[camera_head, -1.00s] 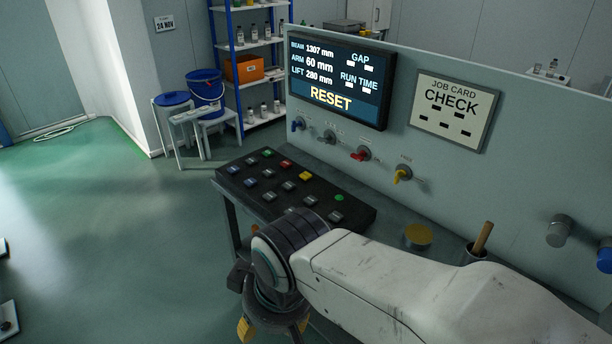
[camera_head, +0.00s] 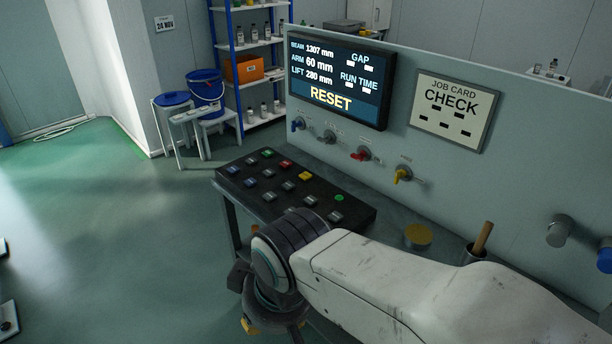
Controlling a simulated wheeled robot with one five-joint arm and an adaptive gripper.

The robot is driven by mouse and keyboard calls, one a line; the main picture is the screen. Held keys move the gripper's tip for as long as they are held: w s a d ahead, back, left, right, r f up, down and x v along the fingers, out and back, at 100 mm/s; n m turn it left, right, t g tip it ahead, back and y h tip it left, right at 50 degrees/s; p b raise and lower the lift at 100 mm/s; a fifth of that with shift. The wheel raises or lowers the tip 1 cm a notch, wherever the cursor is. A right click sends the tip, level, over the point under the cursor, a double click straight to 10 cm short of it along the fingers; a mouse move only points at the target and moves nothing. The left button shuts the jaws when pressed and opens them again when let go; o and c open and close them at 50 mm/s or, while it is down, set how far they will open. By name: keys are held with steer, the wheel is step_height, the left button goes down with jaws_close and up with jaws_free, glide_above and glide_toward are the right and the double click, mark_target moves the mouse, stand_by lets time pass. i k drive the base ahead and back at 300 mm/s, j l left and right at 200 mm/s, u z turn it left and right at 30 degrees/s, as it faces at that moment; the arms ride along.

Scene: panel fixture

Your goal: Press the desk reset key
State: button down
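The black key panel (camera_head: 238,180) lies on the desk below the screen. It carries several small square keys, among them a green key (camera_head: 267,153), a red key (camera_head: 286,164) and a yellow key (camera_head: 305,176), plus a round green button (camera_head: 339,198). The key labels are too small to read, so I cannot tell which is the reset key. The screen (camera_head: 338,80) shows "RESET" in yellow. My gripper (camera_head: 272,328) points down in front of the desk's near edge, apart from the panel. Its fingertips are mostly hidden by my wrist and the frame's bottom edge.
A row of coloured valves, including a red valve (camera_head: 362,154) and a yellow valve (camera_head: 402,174), juts from the wall panel. A brass disc (camera_head: 418,235) and a cup with a wooden handle (camera_head: 476,250) stand on the right. Open floor lies left.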

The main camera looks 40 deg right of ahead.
mark_target(305, 176)
steer(key=i+u, duration=0.1)
steer(key=i, duration=0.4)
steer(key=i+l+u, duration=0.15)
steer(key=i, duration=0.35)
